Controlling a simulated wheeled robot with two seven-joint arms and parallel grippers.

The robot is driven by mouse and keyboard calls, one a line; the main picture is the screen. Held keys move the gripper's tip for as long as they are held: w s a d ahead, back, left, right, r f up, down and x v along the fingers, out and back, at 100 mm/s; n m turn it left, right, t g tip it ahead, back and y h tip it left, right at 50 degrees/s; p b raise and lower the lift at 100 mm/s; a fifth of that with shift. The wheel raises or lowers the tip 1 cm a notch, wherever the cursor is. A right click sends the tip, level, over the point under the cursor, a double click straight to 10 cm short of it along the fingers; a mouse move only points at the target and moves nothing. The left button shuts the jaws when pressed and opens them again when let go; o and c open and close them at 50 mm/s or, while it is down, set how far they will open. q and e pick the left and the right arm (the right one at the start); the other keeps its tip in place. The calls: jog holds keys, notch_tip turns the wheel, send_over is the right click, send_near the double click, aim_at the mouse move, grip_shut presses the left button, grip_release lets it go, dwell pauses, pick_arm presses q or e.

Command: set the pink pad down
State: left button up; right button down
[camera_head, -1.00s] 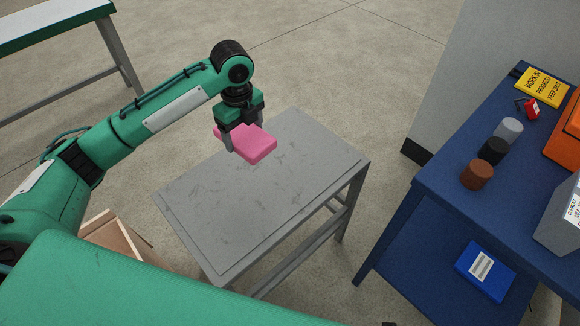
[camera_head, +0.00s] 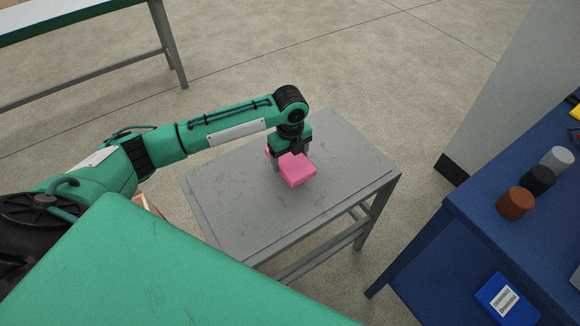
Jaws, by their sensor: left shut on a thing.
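The pink pad (camera_head: 298,171) is a flat block in the camera_head view, at the grey table (camera_head: 235,215). My left gripper (camera_head: 290,162) points down and is shut on the pad, with a finger showing at its left side. The pad is over the middle of the table top, low down. I cannot tell whether its underside touches the surface. My right gripper is not in view.
A blue bench (camera_head: 462,215) stands at the right with a brown cylinder (camera_head: 515,203), a black one (camera_head: 538,179) and a grey one (camera_head: 557,159). A blue box (camera_head: 507,299) is on its lower shelf. The table top around the pad is clear.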

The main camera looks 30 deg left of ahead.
aim_at(290, 166)
pick_arm(q)
notch_tip(290, 166, down, 4)
jog(key=shift+f, duration=0.25)
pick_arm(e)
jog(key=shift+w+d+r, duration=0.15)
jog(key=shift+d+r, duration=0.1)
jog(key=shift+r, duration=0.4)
pick_arm(q)
jog(key=o, duration=1)
jog(key=shift+f, duration=0.1)
jog(key=shift+c, duration=0.2)
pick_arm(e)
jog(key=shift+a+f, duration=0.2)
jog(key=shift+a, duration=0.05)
